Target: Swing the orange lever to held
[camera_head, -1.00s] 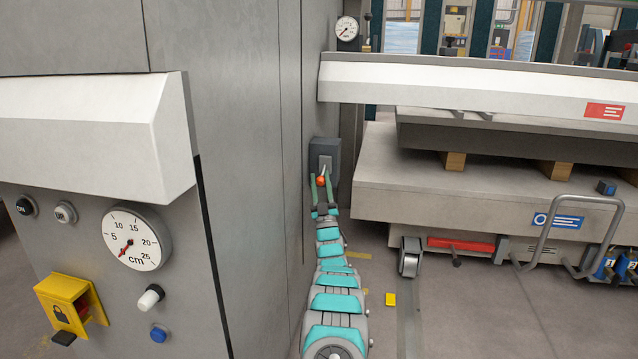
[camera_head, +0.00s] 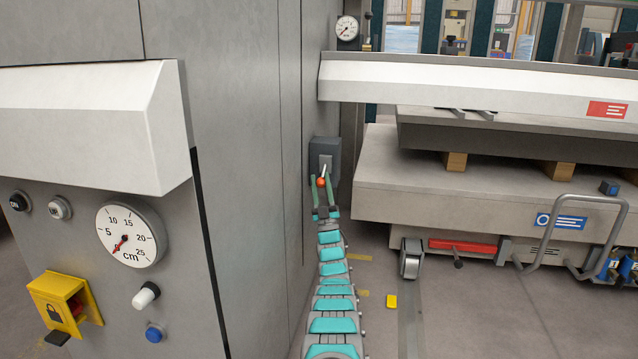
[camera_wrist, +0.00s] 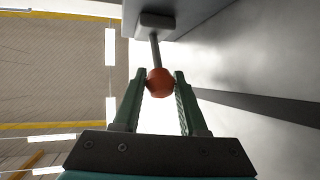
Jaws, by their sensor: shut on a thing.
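The orange lever shows as an orange ball knob (camera_head: 321,182) on a thin grey rod. The rod comes out of a grey box (camera_head: 325,150) on the side of the tall grey cabinet. In the wrist view the orange knob (camera_wrist: 160,82) sits between the two green fingers of my gripper (camera_wrist: 161,88), which touch it on both sides. My gripper (camera_head: 322,184) is shut on the knob, with the arm reaching up from the bottom of the head view. No label for the lever's positions can be read.
The cabinet (camera_head: 240,180) stands close along the left of my arm. At the right are a white beam (camera_head: 470,84) and a stacked grey machine bed (camera_head: 460,195) with a bent tube handle (camera_head: 545,232).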

